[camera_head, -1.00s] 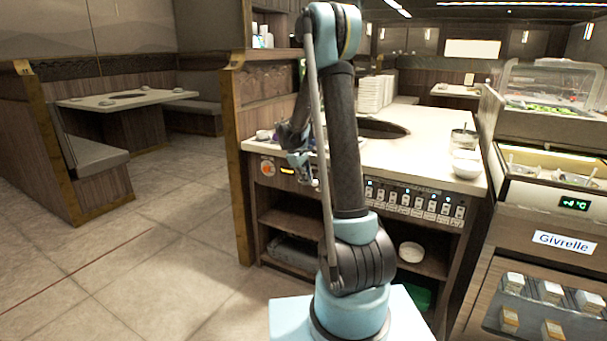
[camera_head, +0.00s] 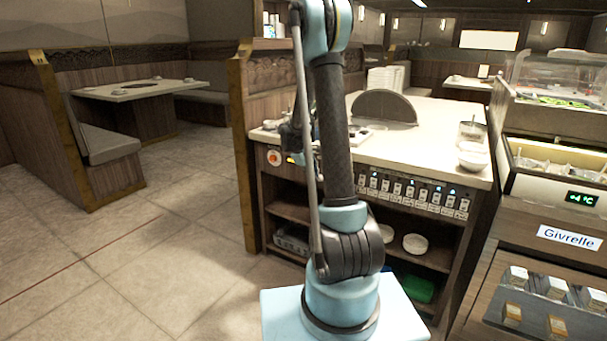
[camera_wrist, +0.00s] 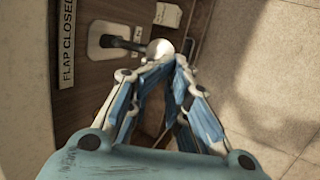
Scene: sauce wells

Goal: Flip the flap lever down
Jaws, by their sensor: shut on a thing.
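The flap lever (camera_wrist: 132,44) shows in the wrist view as a dark rod on a pale plate, ending in a pale ball knob (camera_wrist: 160,50). It sticks out to the right, away from the "FLAP CLOSED" label (camera_wrist: 67,45). My gripper (camera_wrist: 172,62) has its blue fingers shut at the knob, which shows at the fingertips; the exact contact is partly hidden. In the head view a dark half-round flap (camera_head: 384,107) stands raised on the counter (camera_head: 430,145). There my gripper is mostly hidden by my arm at the counter's front left, and the lever cannot be made out.
A row of switches (camera_head: 412,192) lines the counter front, with open shelves holding bowls (camera_head: 415,243) below. Bowls (camera_head: 473,155) and a jar stand at the counter's right. A wooden partition (camera_head: 243,140) stands close at left. The floor at left is clear.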

